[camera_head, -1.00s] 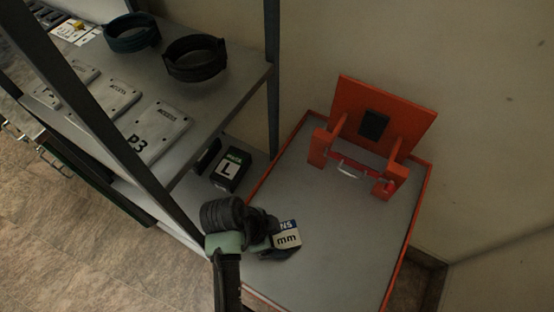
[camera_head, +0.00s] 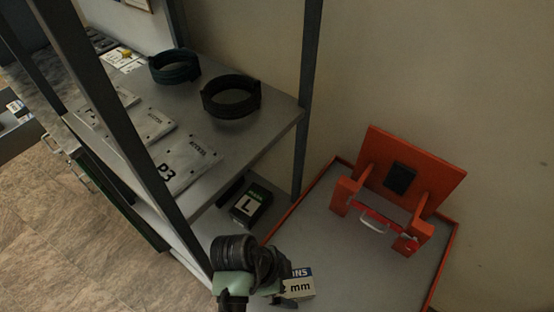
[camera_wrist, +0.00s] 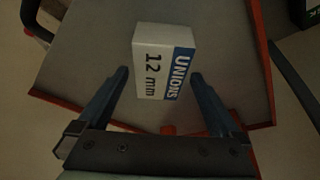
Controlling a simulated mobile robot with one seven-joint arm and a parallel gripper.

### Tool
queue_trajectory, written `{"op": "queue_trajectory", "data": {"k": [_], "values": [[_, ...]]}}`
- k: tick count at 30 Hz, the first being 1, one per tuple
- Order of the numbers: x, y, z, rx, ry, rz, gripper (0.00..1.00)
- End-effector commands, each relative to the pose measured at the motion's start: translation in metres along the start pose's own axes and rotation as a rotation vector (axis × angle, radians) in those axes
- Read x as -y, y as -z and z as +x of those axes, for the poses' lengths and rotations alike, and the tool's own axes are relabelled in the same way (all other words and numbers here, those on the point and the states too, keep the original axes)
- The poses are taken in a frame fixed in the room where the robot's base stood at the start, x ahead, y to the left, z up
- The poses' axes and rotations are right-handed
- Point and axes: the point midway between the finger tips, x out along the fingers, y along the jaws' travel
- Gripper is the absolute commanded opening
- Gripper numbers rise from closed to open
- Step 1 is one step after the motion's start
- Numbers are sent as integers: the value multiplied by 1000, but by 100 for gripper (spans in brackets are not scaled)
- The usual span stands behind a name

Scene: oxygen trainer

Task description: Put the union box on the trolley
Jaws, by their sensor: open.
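The union box (camera_wrist: 164,62) is white with a blue band reading "UNIONS 12 mm". In the wrist view it lies over the grey trolley bed, just beyond and between the tips of my gripper (camera_wrist: 160,75). The jaws are apart, with clear space between each finger and the box. In the head view the box (camera_head: 298,287) shows partly, behind my wrist, and my gripper (camera_head: 285,298) is mostly hidden. The trolley (camera_head: 322,236) has a grey bed with an orange rim. I cannot tell whether the box rests on the bed.
An orange bracket (camera_head: 410,190) with a handle stands at the trolley's back. A metal shelf (camera_head: 226,148) at left holds plates and two dark rings (camera_head: 231,97). A black "L" box (camera_head: 251,206) sits on the lower shelf. Shelf posts stand close to my arm.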

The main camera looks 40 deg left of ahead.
Motion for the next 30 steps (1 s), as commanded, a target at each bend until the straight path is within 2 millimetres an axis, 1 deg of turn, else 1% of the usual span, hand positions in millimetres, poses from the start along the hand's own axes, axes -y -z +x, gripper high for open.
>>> {"op": "queue_trajectory", "data": {"k": [1,6,12,15,18,25,26,28,29,30], "values": [[2,0,-12,-1,6,0,100],[1,1,-49,-2,5,1,100],[1,1,-85,-1,3,0,100],[1,1,-94,-1,1,0,100],[0,0,-98,-1,1,1,100],[2,1,-99,-1,5,0,100],[4,3,-100,-1,15,-1,100],[18,13,-106,-1,72,-9,100],[27,21,-110,-5,113,-17,100],[43,36,-120,-16,186,-28,100]]}}
